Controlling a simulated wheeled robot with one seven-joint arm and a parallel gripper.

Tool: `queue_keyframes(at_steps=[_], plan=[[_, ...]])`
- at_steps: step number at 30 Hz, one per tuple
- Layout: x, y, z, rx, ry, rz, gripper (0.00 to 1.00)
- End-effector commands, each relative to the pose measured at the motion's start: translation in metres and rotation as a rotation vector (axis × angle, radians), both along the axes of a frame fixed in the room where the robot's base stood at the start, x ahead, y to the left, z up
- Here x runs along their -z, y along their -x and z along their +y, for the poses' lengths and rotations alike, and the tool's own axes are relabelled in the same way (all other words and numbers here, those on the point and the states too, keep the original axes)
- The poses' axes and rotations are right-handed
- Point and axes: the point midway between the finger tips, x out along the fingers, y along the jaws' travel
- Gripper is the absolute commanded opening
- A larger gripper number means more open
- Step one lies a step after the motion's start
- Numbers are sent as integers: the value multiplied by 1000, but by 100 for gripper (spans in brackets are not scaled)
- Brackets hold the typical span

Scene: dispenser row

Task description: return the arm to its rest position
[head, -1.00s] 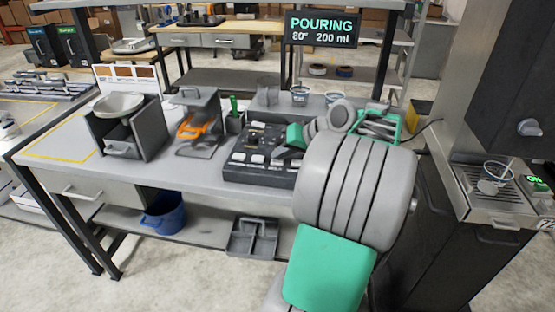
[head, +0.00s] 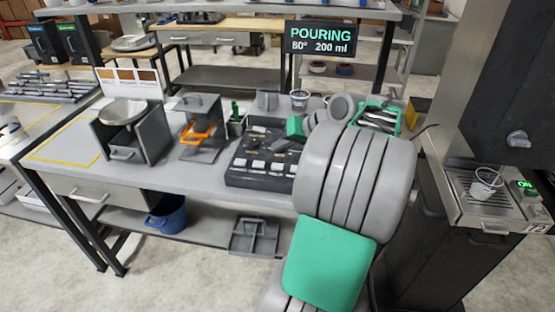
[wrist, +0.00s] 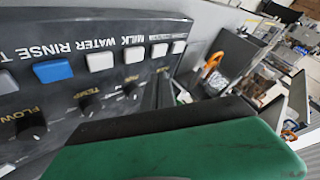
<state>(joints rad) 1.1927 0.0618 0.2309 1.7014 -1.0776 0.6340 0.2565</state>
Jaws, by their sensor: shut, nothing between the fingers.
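My arm (head: 352,180), grey ribbed links with a green panel, rises from the bottom of the head view and reaches over the bench. A green part of my gripper (head: 296,127) shows just behind the button panel, and the arm hides most of the rest. In the wrist view my gripper (wrist: 170,130) is shut and empty, with a dark edge along its green body. It is close to the dark button panel (wrist: 75,42); whether they touch I cannot tell.
On the bench (head: 205,175) stand a scale with a bowl (head: 122,110), a stand with an orange part (head: 198,133), the button panel (head: 262,158) and a cup (head: 299,100). A machine (head: 495,195) stands right. A sign (head: 320,38) reads POURING, 80°, 200 ml.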

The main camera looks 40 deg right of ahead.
Motion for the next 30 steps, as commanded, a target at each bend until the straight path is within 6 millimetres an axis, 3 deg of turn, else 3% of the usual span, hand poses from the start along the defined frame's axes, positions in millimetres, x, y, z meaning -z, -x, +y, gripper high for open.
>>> queue_keyframes(at_steps=[1, 4, 17, 19, 22, 25, 28, 30], plan=[[-11, 0, 0, 0, 0, 0, 0], [-18, 0, 0, 0, 0, 0, 0], [-15, 0, 1, -1, 0, 1, 0], [-15, -8, 16, -22, 12, 18, 0], [-9, -25, 68, -87, 56, 80, 0], [3, -30, 144, -180, 133, 172, 0], [17, -12, 215, -273, 222, 259, 0], [28, 11, 255, -335, 287, 312, 0]])
